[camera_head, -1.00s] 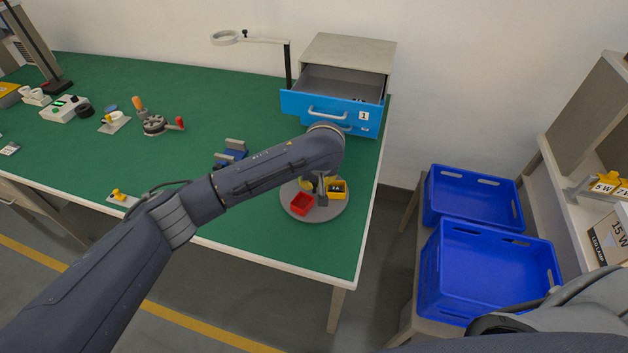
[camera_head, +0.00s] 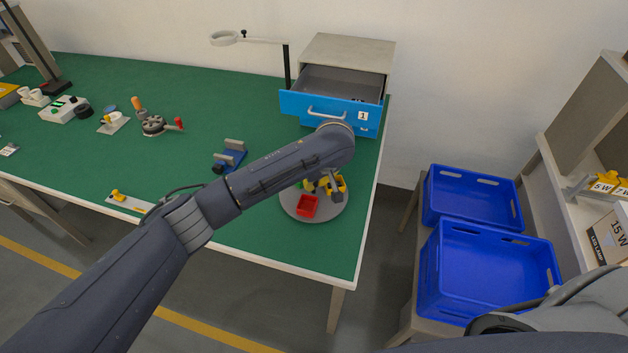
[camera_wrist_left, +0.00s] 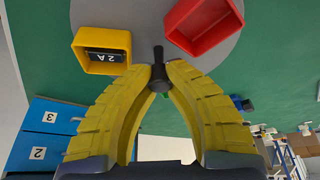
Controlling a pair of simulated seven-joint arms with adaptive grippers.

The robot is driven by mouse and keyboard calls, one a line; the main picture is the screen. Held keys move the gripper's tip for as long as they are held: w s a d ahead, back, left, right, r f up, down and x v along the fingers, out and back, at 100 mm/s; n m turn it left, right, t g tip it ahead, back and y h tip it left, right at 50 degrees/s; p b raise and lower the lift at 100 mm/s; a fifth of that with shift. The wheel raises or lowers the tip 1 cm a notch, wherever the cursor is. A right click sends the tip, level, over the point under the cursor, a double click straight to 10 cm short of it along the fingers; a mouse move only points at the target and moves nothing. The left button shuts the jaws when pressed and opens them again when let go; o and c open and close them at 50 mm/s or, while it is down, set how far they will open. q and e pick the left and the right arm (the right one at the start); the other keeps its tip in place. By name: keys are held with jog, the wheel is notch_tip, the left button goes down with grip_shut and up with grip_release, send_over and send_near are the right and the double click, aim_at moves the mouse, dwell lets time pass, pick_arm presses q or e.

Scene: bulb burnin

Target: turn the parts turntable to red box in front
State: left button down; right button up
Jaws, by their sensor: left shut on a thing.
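The parts turntable (camera_head: 328,212) is a round grey disc near the front right corner of the green bench. A red box (camera_head: 307,206) stands at its front, slightly left of the middle. A yellow box (camera_head: 341,183) stands at its back right, partly hidden by my gripper; in the left wrist view this yellow box (camera_wrist_left: 101,48) has a dark label. The red box (camera_wrist_left: 204,24) also shows there. My left gripper (camera_wrist_left: 158,80) is over the disc with its yellow fingers shut on a dark upright post (camera_wrist_left: 158,62). My right gripper is out of view.
A blue drawer (camera_head: 325,108) stands open behind the turntable. A blue fixture (camera_head: 230,158) sits to its left. Two blue crates (camera_head: 428,270) stand right of the bench, beyond a gap.

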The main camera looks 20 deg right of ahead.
pick_arm(q)
jog(key=shift+w+r, duration=0.3)
jog(key=c, duration=1.7)
grip_release()
jog(key=shift+f, duration=0.1)
jog(key=o, duration=0.5)
jog(key=shift+s+f, duration=0.15)
jog(key=v, duration=1.2)
jog(key=shift+s, duration=0.1)
jog(key=shift+f, duration=0.1)
